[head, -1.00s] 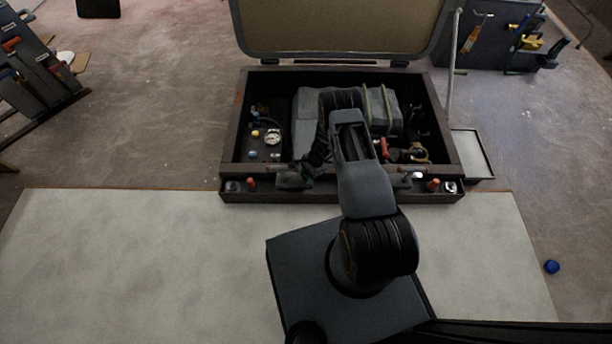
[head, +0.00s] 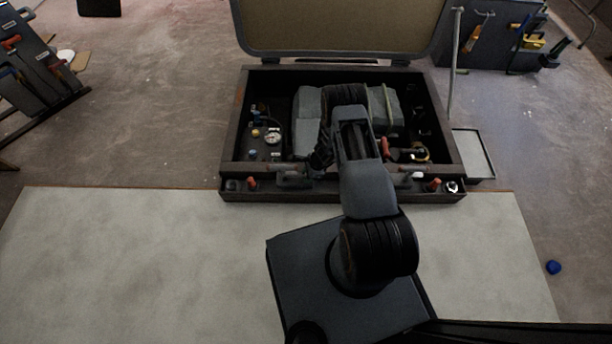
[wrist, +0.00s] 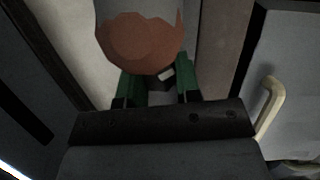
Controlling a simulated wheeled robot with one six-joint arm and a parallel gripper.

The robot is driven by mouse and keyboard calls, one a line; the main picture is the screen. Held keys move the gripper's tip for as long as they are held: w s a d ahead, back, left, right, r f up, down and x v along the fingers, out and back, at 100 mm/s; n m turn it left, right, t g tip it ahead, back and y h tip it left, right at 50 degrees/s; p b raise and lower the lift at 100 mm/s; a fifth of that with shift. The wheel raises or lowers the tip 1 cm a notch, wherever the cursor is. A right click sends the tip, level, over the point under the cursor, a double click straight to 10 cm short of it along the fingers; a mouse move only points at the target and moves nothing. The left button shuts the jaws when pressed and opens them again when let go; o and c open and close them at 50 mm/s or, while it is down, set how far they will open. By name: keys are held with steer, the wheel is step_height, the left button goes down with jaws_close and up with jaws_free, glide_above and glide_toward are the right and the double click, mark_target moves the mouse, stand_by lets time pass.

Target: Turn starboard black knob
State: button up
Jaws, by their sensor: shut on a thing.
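In the wrist view, my gripper (wrist: 158,88) has its green fingers closed on either side of a small dark part with a white mark (wrist: 167,74). Whether this part is the starboard black knob I cannot tell. A rounded orange-brown end (wrist: 140,45) on a grey body covers part of the view beyond the fingers. In the head view, my gripper (head: 319,157) is a dark shape over the middle of the open box (head: 230,140), just behind its front edge. My arm hides what lies under it, and no black knob shows clearly there.
Inside the box are a grey engine-like block (head: 306,115), a round white gauge (head: 272,138) and a red part (head: 386,147). Red-topped posts (head: 252,183) stand on the front edge. The raised lid (head: 340,25) closes off the back. A pale tray (head: 472,153) stands at the right.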

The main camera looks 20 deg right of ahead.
steer(key=m+b, duration=0.1)
steer(key=m, duration=0.1)
steer(key=m+t+b, duration=0.1)
steer(key=m, duration=0.1)
steer(key=shift+w+d+h, duration=0.15)
steer(key=shift+w+h, duration=0.05)
steer(key=shift+h, duration=0.2)
steer(key=shift+m+t+b, duration=0.5)
steer(key=shift+m+b, duration=0.25)
steer(key=shift+m, duration=0.05)
steer(key=shift+d+r, duration=0.1)
steer(key=shift+r, duration=0.05)
steer(key=o, duration=0.7)
steer(key=shift+c, duration=0.2)
steer(key=shift+o, duration=1.2)
steer(key=shift+s, duration=0.1)
steer(key=shift+a, duration=0.2)
steer(key=p+v, duration=0.5)
steer(key=v, duration=0.8)
steer(key=shift+s+r, duration=0.15)
steer(key=shift+r, duration=0.2)
